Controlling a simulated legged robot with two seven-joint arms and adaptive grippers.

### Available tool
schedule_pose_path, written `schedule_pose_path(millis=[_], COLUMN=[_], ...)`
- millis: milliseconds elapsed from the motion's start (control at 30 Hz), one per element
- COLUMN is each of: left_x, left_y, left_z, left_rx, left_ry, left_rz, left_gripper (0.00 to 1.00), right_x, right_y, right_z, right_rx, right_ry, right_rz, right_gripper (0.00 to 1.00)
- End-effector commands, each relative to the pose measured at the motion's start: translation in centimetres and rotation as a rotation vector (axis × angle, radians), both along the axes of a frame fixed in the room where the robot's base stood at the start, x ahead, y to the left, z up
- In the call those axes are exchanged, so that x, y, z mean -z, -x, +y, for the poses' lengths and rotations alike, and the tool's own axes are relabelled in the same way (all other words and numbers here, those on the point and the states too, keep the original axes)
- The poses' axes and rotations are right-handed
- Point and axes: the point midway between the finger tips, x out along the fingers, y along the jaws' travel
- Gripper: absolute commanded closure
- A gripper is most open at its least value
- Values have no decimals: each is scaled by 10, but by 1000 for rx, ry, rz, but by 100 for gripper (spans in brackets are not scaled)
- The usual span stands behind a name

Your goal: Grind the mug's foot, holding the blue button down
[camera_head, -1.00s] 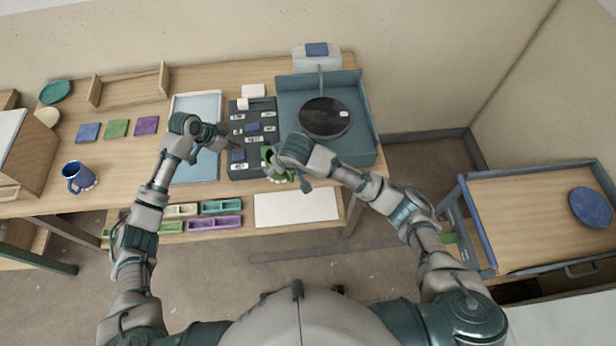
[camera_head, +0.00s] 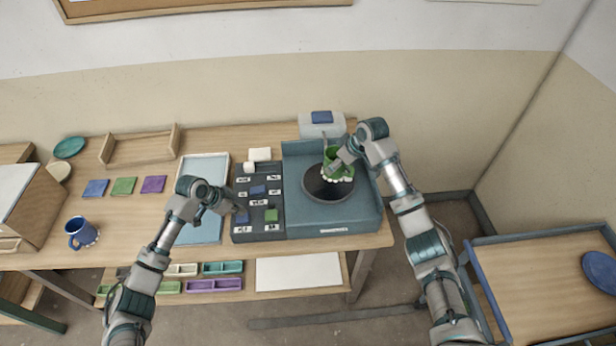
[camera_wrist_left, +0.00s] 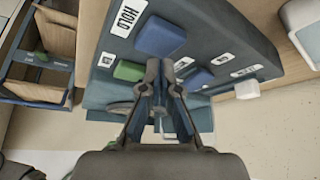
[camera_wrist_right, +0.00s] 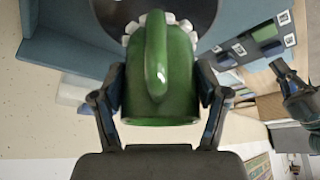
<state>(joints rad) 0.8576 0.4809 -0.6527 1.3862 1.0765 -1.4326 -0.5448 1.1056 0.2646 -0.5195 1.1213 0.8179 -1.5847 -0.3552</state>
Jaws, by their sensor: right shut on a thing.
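The green mug (camera_head: 337,172) is upright at the dark round wheel (camera_head: 318,190), its white-lumped foot towards the disc; I cannot tell whether it touches. My right gripper (camera_head: 340,162) is shut on the mug, which also shows in the right wrist view (camera_wrist_right: 160,85) with its handle facing the camera. My left gripper (camera_head: 238,209) is shut and empty at the front left of the dark button panel (camera_head: 266,232). A blue button (camera_head: 242,216) is by its tips; contact is unclear. A blue button (camera_wrist_left: 160,37) beside the HOLD label shows in the left wrist view.
A blue mug (camera_head: 82,233) stands on the table's left. Blue, green and purple tiles (camera_head: 124,186) lie behind it. A pale blue tray (camera_head: 203,231) lies left of the panel. The wheel's blue-grey basin (camera_head: 340,220) has raised walls. A side cart (camera_head: 550,265) stands right.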

Motion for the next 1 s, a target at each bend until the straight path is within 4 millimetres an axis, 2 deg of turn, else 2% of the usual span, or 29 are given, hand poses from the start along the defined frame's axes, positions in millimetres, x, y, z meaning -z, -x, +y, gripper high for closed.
schedule_pose_path(millis=[100, 167, 633, 1000], left_x=[0, 0, 0, 0], left_y=[0, 0, 0, 0], left_z=[0, 0, 0, 0], left_rx=[0, 0, 0, 0], left_ry=[0, 0, 0, 0], left_rz=[0, 0, 0, 0], left_gripper=[100, 100, 100, 100], right_x=[-4, -3, 47, 56], right_y=[-1, 0, 0, -1], right_z=[-15, -18, -18, -18], right_rx=[-21, -26, -27, -26], right_ry=[-2, -1, 0, 0], right_rz=[-1, 0, -1, -2], right_gripper=[75, 75, 75, 75])
